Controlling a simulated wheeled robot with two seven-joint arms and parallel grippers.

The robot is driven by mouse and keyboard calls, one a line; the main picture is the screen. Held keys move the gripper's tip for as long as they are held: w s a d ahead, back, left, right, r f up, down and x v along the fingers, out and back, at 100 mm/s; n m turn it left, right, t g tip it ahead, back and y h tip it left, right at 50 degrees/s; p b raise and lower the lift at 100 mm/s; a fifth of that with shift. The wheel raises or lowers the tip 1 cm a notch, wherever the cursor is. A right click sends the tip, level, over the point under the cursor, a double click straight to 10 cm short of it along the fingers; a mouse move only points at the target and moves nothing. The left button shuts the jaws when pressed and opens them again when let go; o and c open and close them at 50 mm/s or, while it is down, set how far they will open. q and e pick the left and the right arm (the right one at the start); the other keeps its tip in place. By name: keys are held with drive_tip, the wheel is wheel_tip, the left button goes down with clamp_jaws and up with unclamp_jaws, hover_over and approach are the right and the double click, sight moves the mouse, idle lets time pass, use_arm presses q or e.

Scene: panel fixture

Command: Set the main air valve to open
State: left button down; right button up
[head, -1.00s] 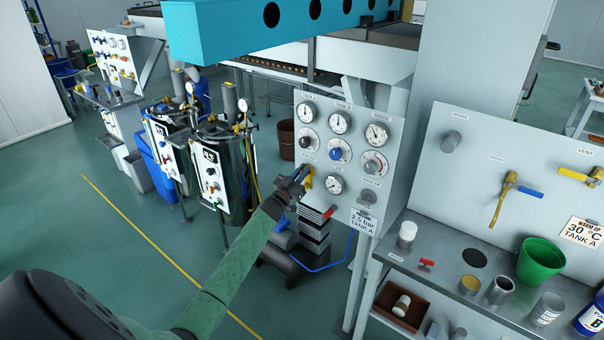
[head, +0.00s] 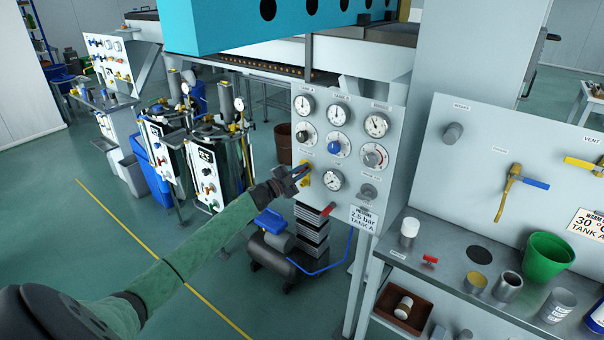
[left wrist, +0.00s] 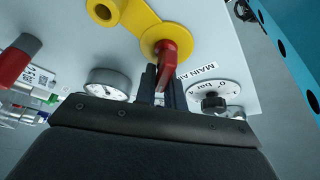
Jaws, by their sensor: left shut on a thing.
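The main air valve shows in the left wrist view as a yellow round body (left wrist: 158,38) with a yellow tab that has a hole, beside a label reading "MAIN AI". A red handle (left wrist: 168,62) runs from the yellow body down between my fingers. In the head view the yellow part of the valve (head: 305,180) sits at the lower left of the gauge panel (head: 318,118). My left gripper (head: 297,174) is at the valve, shut on the red handle; its dark fingers also show in the left wrist view (left wrist: 160,88). The fingers hide the handle's end. My right gripper is not in view.
Several round gauges, a blue knob (head: 334,148) and a grey knob (head: 368,191) are on the panel near my gripper. A red lever (head: 327,209) sits just below right. A compressor (head: 272,245) stands underneath. A bench with a green pot (head: 546,258) is at right.

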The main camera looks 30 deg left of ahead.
use_arm(q)
drive_tip(key=shift+f+m+g, duration=0.15)
drive_tip(key=shift+m+g, duration=0.25)
drive_tip(key=shift+m, duration=0.7)
drive_tip(key=m, duration=0.1)
drive_tip(key=m+g, duration=0.1)
drive_tip(key=shift+d+f+m, duration=0.15)
drive_tip(key=shift+m, duration=0.15)
drive_tip(key=shift+f+m+g, duration=0.3)
drive_tip(key=shift+m+g, duration=0.3)
drive_tip(key=shift+m, duration=0.8)
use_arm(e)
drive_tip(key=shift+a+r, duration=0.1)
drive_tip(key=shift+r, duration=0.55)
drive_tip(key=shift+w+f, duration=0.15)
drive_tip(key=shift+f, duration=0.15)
use_arm(q)
drive_tip(key=shift+d, duration=0.1)
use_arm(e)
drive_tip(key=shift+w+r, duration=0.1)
use_arm(q)
drive_tip(key=c, duration=1.5)
unclamp_jaws()
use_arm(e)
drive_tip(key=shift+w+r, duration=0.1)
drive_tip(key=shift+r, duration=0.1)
